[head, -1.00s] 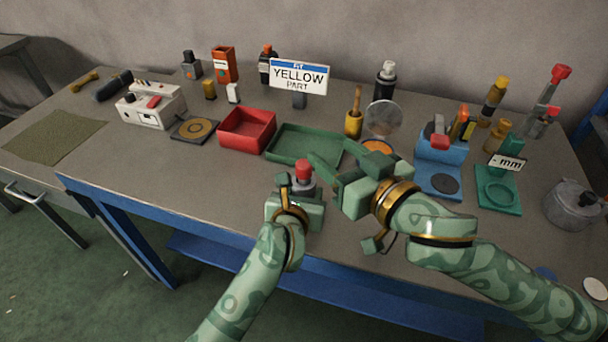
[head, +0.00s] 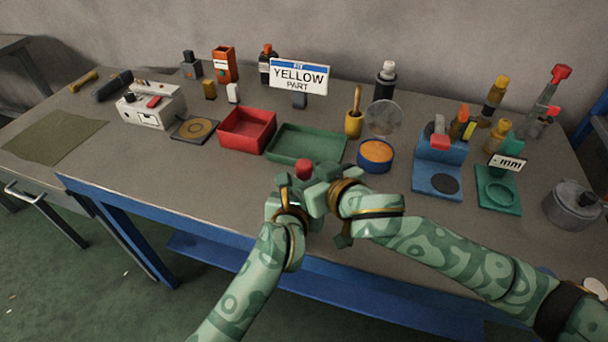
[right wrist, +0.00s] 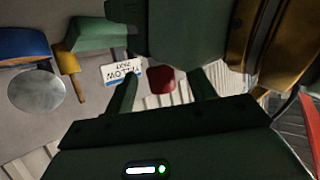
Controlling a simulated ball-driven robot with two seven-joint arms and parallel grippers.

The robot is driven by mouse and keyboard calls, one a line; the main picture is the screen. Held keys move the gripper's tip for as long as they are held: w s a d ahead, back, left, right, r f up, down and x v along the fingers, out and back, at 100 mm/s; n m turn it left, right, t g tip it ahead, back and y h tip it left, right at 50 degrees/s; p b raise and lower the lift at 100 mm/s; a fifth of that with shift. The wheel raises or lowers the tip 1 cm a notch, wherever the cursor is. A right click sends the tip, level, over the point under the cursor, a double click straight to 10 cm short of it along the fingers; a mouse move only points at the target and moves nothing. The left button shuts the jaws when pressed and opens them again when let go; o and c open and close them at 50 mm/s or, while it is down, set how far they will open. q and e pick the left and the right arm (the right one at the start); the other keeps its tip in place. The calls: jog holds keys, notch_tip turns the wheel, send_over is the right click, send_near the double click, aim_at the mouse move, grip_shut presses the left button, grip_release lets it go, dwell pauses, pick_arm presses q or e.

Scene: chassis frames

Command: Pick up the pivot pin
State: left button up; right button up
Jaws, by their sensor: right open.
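A part with a red top (head: 303,169) shows between my two grippers near the front of the bench; its lower body is hidden now. I cannot tell for certain that it is the pivot pin. My right gripper (head: 312,184) is open, with its fingers close to the part. In the right wrist view the red top (right wrist: 161,80) appears in the gap between the right fingers (right wrist: 163,92). My left gripper (head: 285,198) is right beside the part from the front left; its fingers are mostly covered, so its grip is unclear.
Behind the grippers are a red tray (head: 247,146), a green tray (head: 290,158) and a blue round tub (head: 375,163) with orange contents. A blue stand (head: 437,181) and a green fixture (head: 497,203) are to the right.

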jog(key=shift+w+a+f, duration=0.15)
jog(key=shift+w, duration=0.2)
jog(key=c, duration=1.1)
notch_tip(320, 180, up, 10)
jog(key=shift+r, duration=0.1)
pick_arm(q)
jog(key=o, duration=1.2)
